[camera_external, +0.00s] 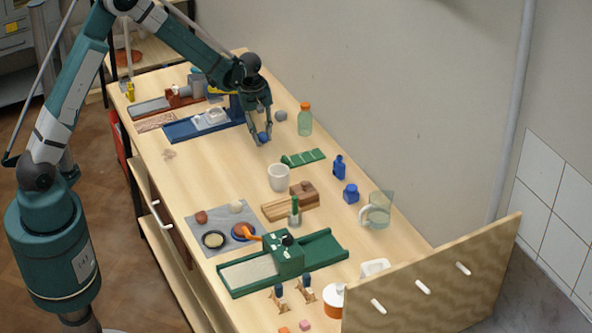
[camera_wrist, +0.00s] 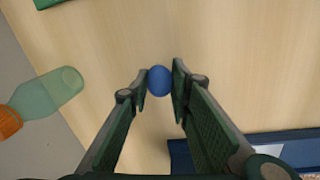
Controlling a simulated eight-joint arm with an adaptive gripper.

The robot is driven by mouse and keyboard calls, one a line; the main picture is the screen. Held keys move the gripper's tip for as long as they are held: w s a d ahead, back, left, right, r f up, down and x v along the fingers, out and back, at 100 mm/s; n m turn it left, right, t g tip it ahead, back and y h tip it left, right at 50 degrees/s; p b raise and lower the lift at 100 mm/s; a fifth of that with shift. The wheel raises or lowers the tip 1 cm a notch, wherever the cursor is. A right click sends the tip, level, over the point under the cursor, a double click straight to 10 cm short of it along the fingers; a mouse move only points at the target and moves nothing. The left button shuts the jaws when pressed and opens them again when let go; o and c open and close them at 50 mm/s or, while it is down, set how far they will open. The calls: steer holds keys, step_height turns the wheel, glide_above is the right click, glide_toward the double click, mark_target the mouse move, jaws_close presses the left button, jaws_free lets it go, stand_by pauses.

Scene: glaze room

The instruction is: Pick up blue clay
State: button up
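The blue clay (camera_external: 264,137) is a small round ball near the far part of the wooden table, in front of the blue tray. It also shows in the wrist view (camera_wrist: 159,80), at the fingertips. My gripper (camera_external: 263,139) points down over the table. In the wrist view my gripper (camera_wrist: 160,82) has one finger on each side of the ball, with no clear gap, and looks shut on it. I cannot tell whether the ball rests on the table or is slightly above it.
A grey ball (camera_external: 281,115) and a green bottle with an orange cap (camera_external: 305,122) stand right of the gripper. The blue tray (camera_external: 188,130) lies left. A green ribbed block (camera_external: 303,158) and white cup (camera_external: 278,177) are nearer. Bare tabletop (camera_external: 200,178) lies front left.

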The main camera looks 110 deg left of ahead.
steer(key=shift+r, duration=0.1)
steer(key=shift+r, duration=4.95)
steer(key=shift+c, duration=0.5)
